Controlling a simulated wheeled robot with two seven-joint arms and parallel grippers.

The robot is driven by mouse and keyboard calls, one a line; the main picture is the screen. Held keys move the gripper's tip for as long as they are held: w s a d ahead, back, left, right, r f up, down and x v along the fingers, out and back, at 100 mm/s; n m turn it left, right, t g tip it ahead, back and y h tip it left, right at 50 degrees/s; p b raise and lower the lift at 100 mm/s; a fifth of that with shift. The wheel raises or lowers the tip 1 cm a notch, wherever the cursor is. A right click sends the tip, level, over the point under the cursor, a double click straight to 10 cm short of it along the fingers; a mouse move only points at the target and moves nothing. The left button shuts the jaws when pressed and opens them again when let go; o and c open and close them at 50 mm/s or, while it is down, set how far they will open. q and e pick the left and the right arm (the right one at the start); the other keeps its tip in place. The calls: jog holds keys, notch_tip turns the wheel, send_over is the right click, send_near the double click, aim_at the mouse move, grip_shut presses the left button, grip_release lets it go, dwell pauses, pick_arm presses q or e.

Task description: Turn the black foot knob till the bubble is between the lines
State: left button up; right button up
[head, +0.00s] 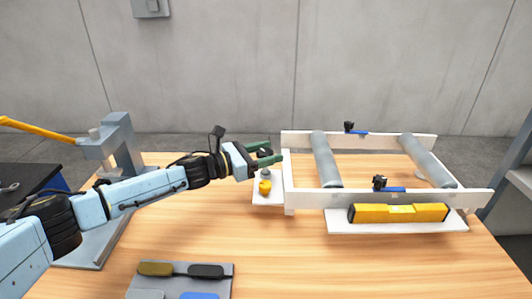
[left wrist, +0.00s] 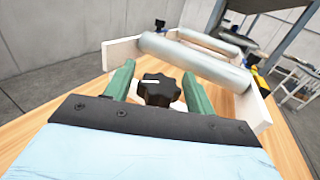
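The black foot knob (left wrist: 157,90), lobed with a white mark on top, shows in the left wrist view between the two green fingers of my left gripper (left wrist: 158,92). A small gap shows on each side of it, so the gripper looks open around or just above it. In the head view my left gripper (head: 268,157) is at the left end of the roller frame (head: 287,183); the black knob cannot be made out clearly there. A yellow spirit level (head: 370,214) lies along the near rail on a white plate; its bubble is too small to read. My right gripper is not in view.
The frame carries grey rollers (head: 326,160) and black-knobbed blue clamps (head: 393,189). A small yellow piece (head: 264,187) sits on the white plate below my left gripper. A grey press with a yellow lever (head: 35,129) stands left. A tray (head: 190,272) is at the front.

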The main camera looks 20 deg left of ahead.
pick_arm(q)
jog(key=c, duration=0.7)
jog(key=shift+c, duration=0.2)
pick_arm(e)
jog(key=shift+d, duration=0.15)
pick_arm(q)
jog(key=shift+n+t+y, duration=0.3)
jog(key=shift+t, duration=0.1)
jog(key=shift+n+t+y, duration=0.6)
jog(key=shift+y, duration=0.2)
jog(key=n+t+y, duration=0.1)
jog(key=n+y, duration=0.1)
jog(key=shift+d+t+y, duration=0.1)
jog(key=shift+t+y, duration=0.2)
jog(key=shift+n+t+y+p, duration=0.75)
jog(key=shift+n+y, duration=0.65)
jog(key=shift+y, duration=0.9)
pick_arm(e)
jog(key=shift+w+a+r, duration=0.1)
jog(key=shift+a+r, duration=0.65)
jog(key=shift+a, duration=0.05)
pick_arm(q)
jog(key=shift+n, duration=0.3)
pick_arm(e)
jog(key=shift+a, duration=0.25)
